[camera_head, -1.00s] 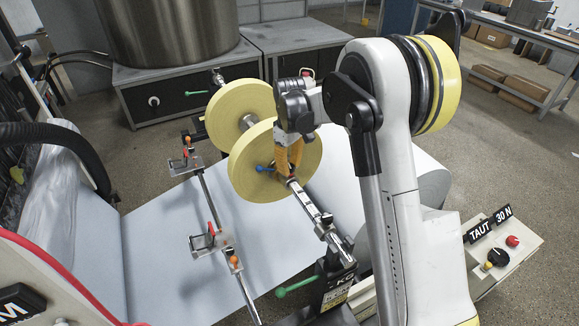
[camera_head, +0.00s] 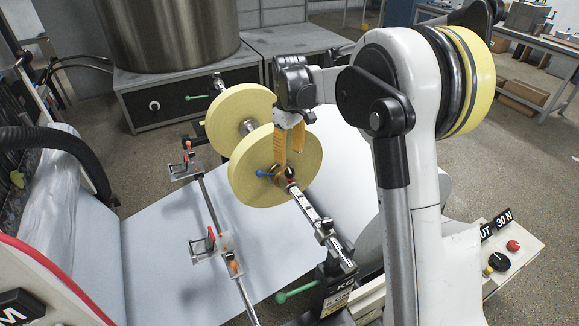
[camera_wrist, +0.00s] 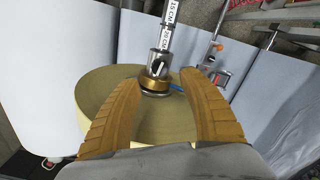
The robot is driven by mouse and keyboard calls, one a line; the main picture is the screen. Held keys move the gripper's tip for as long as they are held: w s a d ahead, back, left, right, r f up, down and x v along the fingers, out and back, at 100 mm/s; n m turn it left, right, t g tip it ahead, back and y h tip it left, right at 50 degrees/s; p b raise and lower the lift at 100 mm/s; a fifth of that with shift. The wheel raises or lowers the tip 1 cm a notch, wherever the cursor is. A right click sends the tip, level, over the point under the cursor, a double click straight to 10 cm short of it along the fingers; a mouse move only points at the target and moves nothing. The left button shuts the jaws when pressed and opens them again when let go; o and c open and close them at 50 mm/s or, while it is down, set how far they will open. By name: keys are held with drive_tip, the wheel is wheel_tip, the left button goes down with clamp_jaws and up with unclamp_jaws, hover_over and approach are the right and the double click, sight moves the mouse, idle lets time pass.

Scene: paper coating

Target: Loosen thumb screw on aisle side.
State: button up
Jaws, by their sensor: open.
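A collar (camera_wrist: 155,76) sits on the steel shaft (camera_head: 318,222), against the near face of the near yellow paper roll (camera_head: 295,170). A blue-tipped lever (camera_head: 264,173) sticks out left of the collar; its blue end shows beside the collar in the wrist view (camera_wrist: 177,88). A small dark-and-red knob (camera_head: 291,178) shows by the hub. I cannot tell which part is the thumb screw. My gripper (camera_head: 288,166) is open, its orange fingers pointing down above the hub. In the wrist view (camera_wrist: 157,88) the fingers stand on both sides of the collar, apart from it, holding nothing.
A second yellow roll (camera_head: 238,112) stands behind on the same shaft. Green handles (camera_head: 297,291) stick out at the shaft's supports. A rail (camera_head: 222,225) with clamps runs left of the rolls over the white paper web (camera_head: 160,235). A control box (camera_head: 510,265) stands right.

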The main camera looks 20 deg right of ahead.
sight(290, 171)
wheel_tip(290, 171, up, 5)
drive_tip(key=shift+f, duration=0.1)
idle(0.3)
drive_tip(key=s+r+m+t+b, duration=0.2)
drive_tip(key=s, duration=0.6)
drive_tip(key=s+r+m+t+b, duration=0.1)
drive_tip(key=s+r, duration=0.2)
drive_tip(key=s, duration=0.4)
drive_tip(key=s+f+m+t+b, duration=0.1)
drive_tip(key=s+f+m+t, duration=0.1)
drive_tip(key=s+f, duration=0.2)
drive_tip(key=s+f+m+t+b, duration=0.1)
drive_tip(key=s+f, duration=0.3)
drive_tip(key=s, duration=0.7)
drive_tip(key=shift+m+t+b, duration=0.35)
drive_tip(key=shift+m+t, duration=0.15)
drive_tip(key=shift+t, duration=0.1)
